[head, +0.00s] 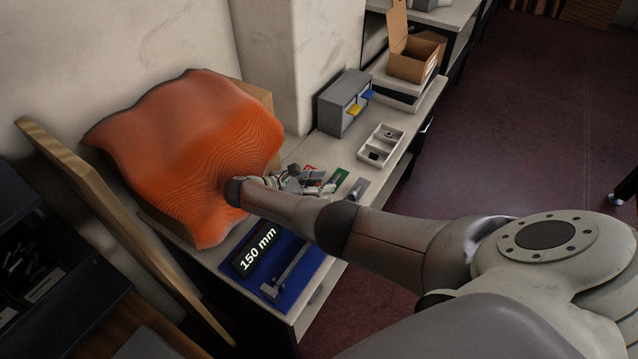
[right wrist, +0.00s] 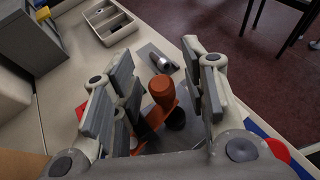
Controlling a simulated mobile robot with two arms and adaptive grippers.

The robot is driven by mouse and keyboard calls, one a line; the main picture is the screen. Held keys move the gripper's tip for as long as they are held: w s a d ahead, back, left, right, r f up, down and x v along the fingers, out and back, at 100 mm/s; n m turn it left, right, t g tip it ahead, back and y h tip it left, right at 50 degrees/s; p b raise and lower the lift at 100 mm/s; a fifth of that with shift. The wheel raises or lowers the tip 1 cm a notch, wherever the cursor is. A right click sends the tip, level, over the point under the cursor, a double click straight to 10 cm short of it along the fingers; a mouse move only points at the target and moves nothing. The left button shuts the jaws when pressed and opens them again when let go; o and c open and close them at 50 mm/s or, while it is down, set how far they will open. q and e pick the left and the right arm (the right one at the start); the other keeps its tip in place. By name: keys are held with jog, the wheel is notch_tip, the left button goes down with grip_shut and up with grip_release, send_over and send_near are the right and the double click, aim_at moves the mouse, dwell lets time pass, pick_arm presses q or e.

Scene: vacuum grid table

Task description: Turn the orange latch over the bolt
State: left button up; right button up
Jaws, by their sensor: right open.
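The orange latch (right wrist: 161,98) shows in the right wrist view, with a rounded upright knob and a flat arm at its base. My right gripper (right wrist: 158,76) is open, with its fingers on either side of the knob and nothing clamped. A dark round part (right wrist: 176,119) sits beside the latch; I cannot tell whether it is the bolt. In the head view my right gripper (head: 297,180) is low over the bench, and the latch cannot be made out there. My left gripper is not in view.
A grey plate with a metal cylinder (right wrist: 161,63) lies just beyond the latch. A large orange rippled sheet (head: 190,140) stands left of my gripper.

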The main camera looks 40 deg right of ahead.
aim_at(319, 185)
jog(key=shift+r, duration=2.35)
jog(key=shift+w+a+r, duration=0.1)
jog(key=shift+a+r, duration=0.1)
jog(key=shift+r, duration=0.4)
jog(key=shift+d+r, duration=0.15)
jog(key=shift+r, duration=1.85)
jog(key=shift+f, duration=0.1)
